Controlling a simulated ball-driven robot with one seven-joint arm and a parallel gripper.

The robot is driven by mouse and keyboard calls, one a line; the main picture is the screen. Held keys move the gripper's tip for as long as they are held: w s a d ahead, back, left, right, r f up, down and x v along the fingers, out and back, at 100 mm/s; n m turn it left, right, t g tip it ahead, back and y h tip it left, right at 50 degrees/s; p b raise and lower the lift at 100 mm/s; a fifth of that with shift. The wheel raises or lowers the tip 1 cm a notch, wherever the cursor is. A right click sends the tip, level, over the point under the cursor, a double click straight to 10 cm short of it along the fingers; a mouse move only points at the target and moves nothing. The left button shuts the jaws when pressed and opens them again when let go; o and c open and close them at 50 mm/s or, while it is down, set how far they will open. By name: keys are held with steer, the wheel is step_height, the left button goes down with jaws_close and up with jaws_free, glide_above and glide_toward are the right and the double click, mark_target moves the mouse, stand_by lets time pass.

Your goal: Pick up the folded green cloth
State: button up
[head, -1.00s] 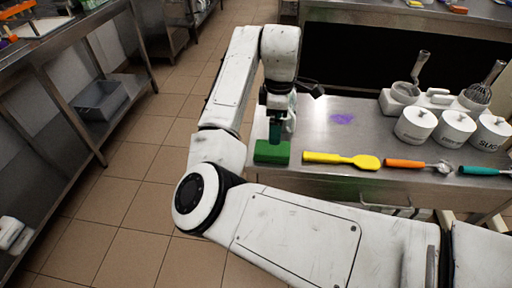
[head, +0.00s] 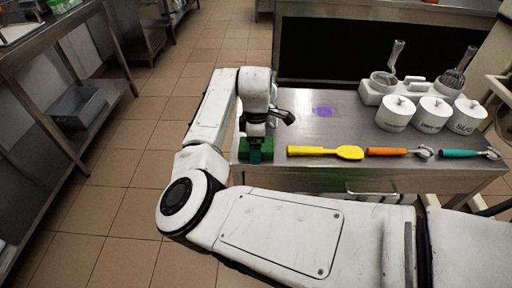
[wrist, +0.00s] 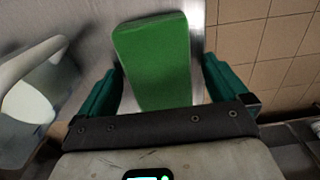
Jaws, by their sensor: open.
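The folded green cloth (wrist: 152,58) is a flat green block on the steel table, close to the table's edge. In the head view it (head: 241,148) lies at the table's left front corner, partly hidden behind my gripper (head: 255,152). In the wrist view my gripper (wrist: 158,88) is open, with one green finger on each side of the cloth's near end. The fingers look apart from the cloth; I cannot tell how high they are above the table.
On the steel table (head: 290,125), a yellow spatula (head: 325,152), an orange-handled tool (head: 398,152) and a teal-handled tool (head: 470,154) lie right of the cloth. White canisters (head: 433,114) stand behind them. A purple patch (head: 324,111) marks the tabletop. Tiled floor lies left.

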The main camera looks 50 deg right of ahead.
steer(key=c, duration=1)
steer(key=shift+r, duration=0.45)
steer(key=shift+c, duration=0.2)
step_height(320, 180, up, 3)
steer(key=shift+f, duration=0.2)
steer(key=s+r, duration=0.5)
steer(key=shift+r, duration=0.3)
steer(key=s+r, duration=0.1)
steer(key=s, duration=0.1)
steer(key=s+r+p, duration=0.1)
steer(key=s, duration=0.2)
steer(key=s+r+p, duration=0.1)
steer(key=s, duration=0.1)
steer(key=shift+s+a+r, duration=0.3)
steer(key=shift+s+a, duration=0.05)
steer(key=shift+c, duration=0.6)
steer(key=shift+s+r, duration=0.2)
steer(key=shift+s, duration=0.45)
